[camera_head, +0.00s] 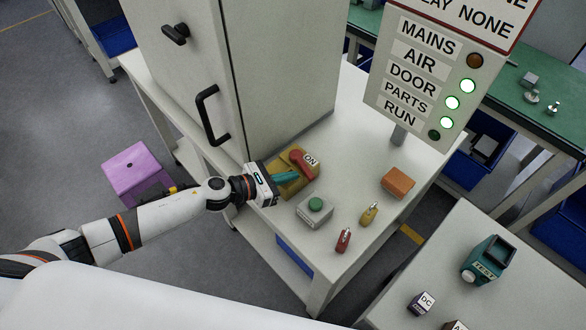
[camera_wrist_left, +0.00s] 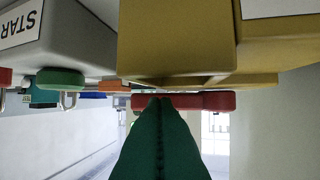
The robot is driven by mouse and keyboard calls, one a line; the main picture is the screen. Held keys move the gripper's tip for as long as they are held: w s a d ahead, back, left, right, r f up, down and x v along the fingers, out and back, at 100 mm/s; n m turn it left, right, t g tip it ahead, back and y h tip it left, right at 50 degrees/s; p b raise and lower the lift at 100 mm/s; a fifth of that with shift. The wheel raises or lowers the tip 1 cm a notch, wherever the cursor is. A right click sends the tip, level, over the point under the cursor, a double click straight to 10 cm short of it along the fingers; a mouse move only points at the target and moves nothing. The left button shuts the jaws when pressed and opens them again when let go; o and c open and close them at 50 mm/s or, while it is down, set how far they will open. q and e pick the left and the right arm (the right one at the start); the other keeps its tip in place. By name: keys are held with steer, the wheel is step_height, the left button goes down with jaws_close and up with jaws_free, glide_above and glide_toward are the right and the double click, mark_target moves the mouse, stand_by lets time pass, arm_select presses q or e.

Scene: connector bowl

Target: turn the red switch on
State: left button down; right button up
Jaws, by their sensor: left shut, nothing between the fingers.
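The red switch (camera_head: 301,164) is a red handle on a yellow box (camera_head: 309,181), with an "ON" label at its upper right. The handle lies slantwise beside the label; I cannot tell whether it is on. My left gripper (camera_head: 296,176) has its green fingers shut and empty, at the left part of the box close to the handle. In the left wrist view the closed fingertips (camera_wrist_left: 161,99) overlap the red handle (camera_wrist_left: 218,101), under the yellow box (camera_wrist_left: 175,40); contact is unclear. My right gripper is not in view.
A grey box with a green button (camera_head: 316,204), a red connector (camera_head: 343,240), a yellow connector (camera_head: 369,214) and an orange block (camera_head: 398,182) share the table. A tall cabinet (camera_head: 285,60) stands behind. On the sign (camera_head: 440,75), the MAINS and RUN lamps are dark; the others are lit.

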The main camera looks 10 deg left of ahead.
mark_target(305, 173)
arm_select(q)
steer(key=shift+w+d, duration=0.55)
steer(key=shift+d, duration=0.05)
steer(key=shift+f, duration=0.1)
steer(key=shift+d, duration=0.1)
steer(key=shift+w+d, duration=0.25)
steer(key=shift+d, duration=0.65)
